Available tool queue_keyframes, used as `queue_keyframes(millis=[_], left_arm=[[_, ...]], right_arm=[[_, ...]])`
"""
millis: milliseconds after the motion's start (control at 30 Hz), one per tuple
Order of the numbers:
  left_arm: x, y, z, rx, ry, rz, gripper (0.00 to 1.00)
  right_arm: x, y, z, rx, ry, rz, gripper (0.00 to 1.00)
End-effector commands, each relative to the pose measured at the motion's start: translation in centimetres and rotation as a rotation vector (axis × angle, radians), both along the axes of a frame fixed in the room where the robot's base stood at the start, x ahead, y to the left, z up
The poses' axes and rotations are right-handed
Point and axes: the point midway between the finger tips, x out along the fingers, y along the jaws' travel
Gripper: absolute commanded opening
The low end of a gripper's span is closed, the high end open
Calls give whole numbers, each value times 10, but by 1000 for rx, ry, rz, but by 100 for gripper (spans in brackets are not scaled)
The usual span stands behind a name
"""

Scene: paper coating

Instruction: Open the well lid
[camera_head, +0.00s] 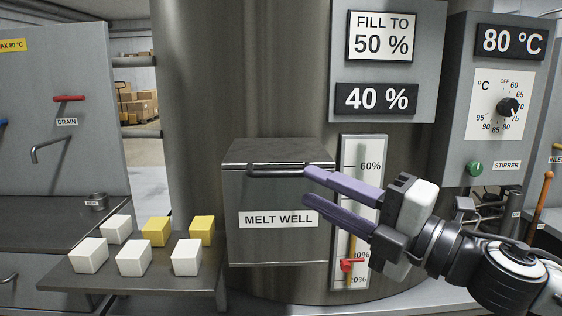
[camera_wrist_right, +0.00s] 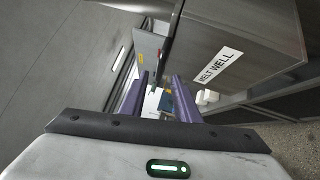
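The melt well (camera_head: 275,240) is a grey metal box on the front of the large steel tank, with a "MELT WELL" label. Its lid (camera_head: 280,150) lies flat and closed on top. A dark bar handle (camera_head: 275,173) runs along the lid's front edge. My right gripper (camera_head: 307,187) reaches in from the right with purple fingers spread apart. The upper fingertip overlaps the handle's right end in the head view; I cannot tell whether they touch. In the right wrist view, the open fingers (camera_wrist_right: 153,100) are beside the labelled well front (camera_wrist_right: 240,50). My left gripper is not in view.
A tray (camera_head: 75,280) with several white and yellow blocks (camera_head: 156,231) stands left of the well. A level gauge (camera_head: 362,150) with a red pointer is behind my right gripper. A control panel (camera_head: 490,150) with a dial is at right.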

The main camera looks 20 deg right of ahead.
Motion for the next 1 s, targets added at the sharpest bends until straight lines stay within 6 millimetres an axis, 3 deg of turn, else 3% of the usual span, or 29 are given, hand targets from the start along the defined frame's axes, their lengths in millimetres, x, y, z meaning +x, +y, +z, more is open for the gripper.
queue_keyframes(millis=[33, 500, 900, 1000], left_arm=[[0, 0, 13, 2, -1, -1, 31], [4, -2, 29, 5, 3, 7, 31], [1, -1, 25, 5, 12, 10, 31], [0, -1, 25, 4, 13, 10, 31]], right_arm=[[4, 6, 9, 5, 1, 7, 29], [64, 37, 11, 1, 1, 3, 29], [71, 41, 10, -2, 1, 3, 29], [70, 41, 10, -1, 2, 3, 16]])
